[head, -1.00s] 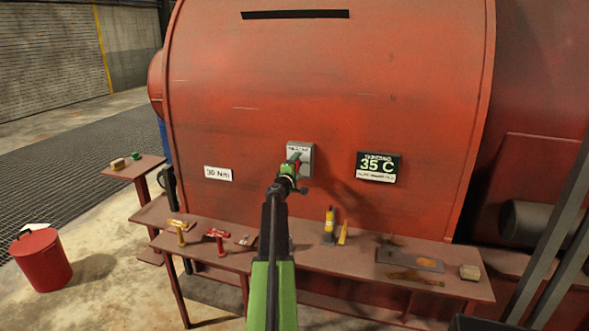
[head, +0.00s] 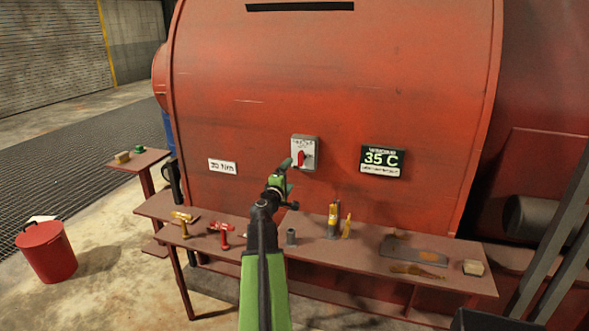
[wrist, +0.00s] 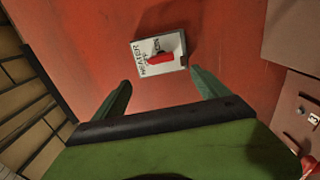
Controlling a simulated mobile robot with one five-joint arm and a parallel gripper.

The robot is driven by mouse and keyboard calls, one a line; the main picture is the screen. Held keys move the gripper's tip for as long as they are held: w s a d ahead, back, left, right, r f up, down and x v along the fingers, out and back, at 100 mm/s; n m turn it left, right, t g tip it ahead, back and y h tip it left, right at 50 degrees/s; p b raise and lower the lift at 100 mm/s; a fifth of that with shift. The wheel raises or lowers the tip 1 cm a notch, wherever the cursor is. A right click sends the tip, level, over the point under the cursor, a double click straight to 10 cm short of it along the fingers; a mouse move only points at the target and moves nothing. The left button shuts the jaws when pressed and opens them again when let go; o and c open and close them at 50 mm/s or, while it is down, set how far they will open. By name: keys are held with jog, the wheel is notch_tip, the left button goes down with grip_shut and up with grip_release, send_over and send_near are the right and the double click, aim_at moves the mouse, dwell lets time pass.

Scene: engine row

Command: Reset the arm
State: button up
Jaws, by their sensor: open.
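My gripper (head: 287,165) is at the end of my green and black arm, in front of the red machine wall (head: 330,80). In the wrist view my gripper (wrist: 160,90) shows two green fingers spread apart with nothing between them. A grey switch box (head: 305,152) with a red knob (head: 300,158) is on the wall, just up and right of my gripper in the head view. The switch box also shows in the wrist view (wrist: 141,50), beyond the fingertips and apart from them.
A shelf (head: 350,262) below holds a red-handled tool (head: 225,234), a yellow tool (head: 182,222), a yellow bottle (head: 333,220) and a tray (head: 412,252). A red bucket (head: 46,250) stands on the floor at left. A display (head: 382,161) reads 35 C.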

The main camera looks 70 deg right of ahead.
jog(key=a, duration=0.3)
dwell(0.5)
